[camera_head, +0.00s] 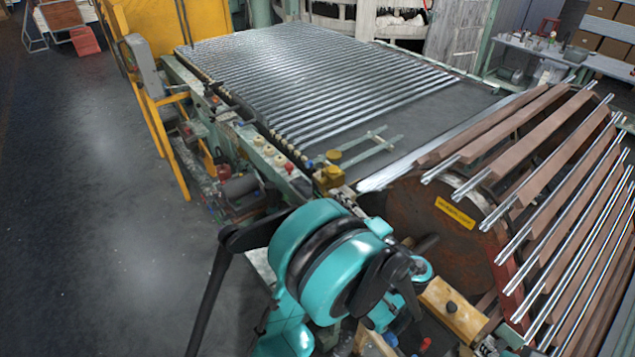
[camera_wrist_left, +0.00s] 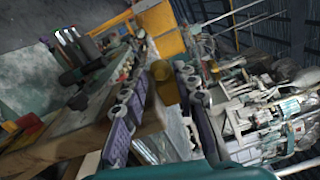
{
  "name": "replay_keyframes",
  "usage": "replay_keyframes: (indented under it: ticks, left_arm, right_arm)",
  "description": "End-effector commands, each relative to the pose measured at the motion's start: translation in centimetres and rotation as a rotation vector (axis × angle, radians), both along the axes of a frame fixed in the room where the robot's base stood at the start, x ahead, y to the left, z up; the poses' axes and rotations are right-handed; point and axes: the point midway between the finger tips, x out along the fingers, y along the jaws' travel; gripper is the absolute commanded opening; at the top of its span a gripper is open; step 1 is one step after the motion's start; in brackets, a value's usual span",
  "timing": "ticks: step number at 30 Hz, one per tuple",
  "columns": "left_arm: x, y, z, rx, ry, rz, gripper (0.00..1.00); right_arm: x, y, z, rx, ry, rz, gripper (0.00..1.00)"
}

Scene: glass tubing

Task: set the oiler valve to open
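A small brass-yellow fitting (camera_head: 331,176), which may be the oiler, stands at the machine's near corner in the head view. A yellow rounded piece (camera_wrist_left: 163,83), likely part of it, shows in the left wrist view. The two grey-violet fingers of my left gripper (camera_wrist_left: 160,72) are spread apart, with this yellow piece in line between them. I cannot tell its distance, and no grip on it shows. In the head view my teal arm hides most of this gripper. No valve lever or its position can be made out. My right gripper is not in view.
A roller bed with glass tubes (camera_head: 330,80) lies behind the fitting. A large drum with wooden slats (camera_head: 490,135) and tubes is close on the right. A yellow frame (camera_head: 160,125) stands at left. Open grey floor (camera_head: 110,230) lies left of the machine.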

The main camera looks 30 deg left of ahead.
Motion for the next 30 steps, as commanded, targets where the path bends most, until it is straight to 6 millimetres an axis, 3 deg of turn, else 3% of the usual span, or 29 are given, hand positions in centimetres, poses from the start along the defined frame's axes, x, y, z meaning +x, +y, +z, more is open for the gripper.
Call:
replay_keyframes:
  ticks: [6,12,24,25,28,30]
  left_arm:
    - [1.7,4.4,0.1,-0.001,0.000,0.004,0.29]
    - [2.9,7.0,0.2,-0.002,0.000,0.001,0.29]
    - [3.3,7.8,0.3,-0.003,0.000,-0.002,0.29]
    - [3.3,7.8,0.3,-0.003,0.000,-0.002,0.27]
    - [3.3,7.8,0.3,-0.003,0.000,-0.002,0.00]
    - [3.3,7.8,0.3,-0.003,0.000,-0.001,0.00]
  right_arm:
    - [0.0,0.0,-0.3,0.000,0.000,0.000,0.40]
    - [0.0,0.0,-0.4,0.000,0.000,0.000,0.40]
    - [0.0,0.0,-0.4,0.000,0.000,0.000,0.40]
    - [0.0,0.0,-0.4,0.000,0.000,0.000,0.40]
    - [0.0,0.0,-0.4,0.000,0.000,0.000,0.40]
    - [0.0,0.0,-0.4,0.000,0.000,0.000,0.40]
